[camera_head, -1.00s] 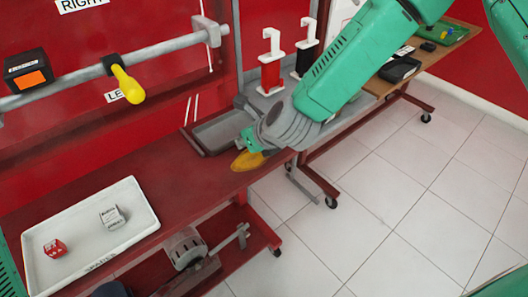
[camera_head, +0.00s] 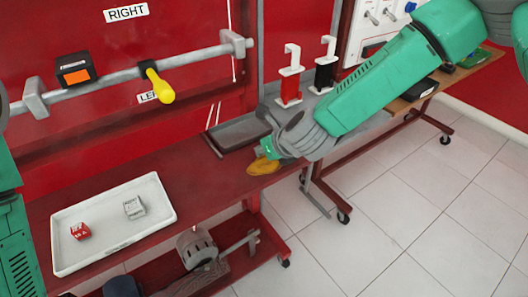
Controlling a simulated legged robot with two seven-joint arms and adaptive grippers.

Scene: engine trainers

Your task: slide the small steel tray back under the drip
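The small steel tray (camera_head: 237,134) is a shallow grey tray lying on the dark red bench, at its back right part. My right arm comes in from the upper right, and its gripper (camera_head: 264,142) is low over the bench at the tray's right end. The wrist hides part of that end. I cannot tell whether the fingers touch the tray or how far they are apart. A yellow-orange patch or object (camera_head: 262,166) shows on the bench just below the gripper. My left arm shows only at the left edge; its gripper is out of view.
A white tray (camera_head: 164,216) with a red die (camera_head: 80,231) and a pale die (camera_head: 134,207) lies at the bench's front left. Red (camera_head: 290,87) and black (camera_head: 325,75) pump bottles stand behind my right arm. A grey bar with a yellow handle (camera_head: 160,87) runs above the bench.

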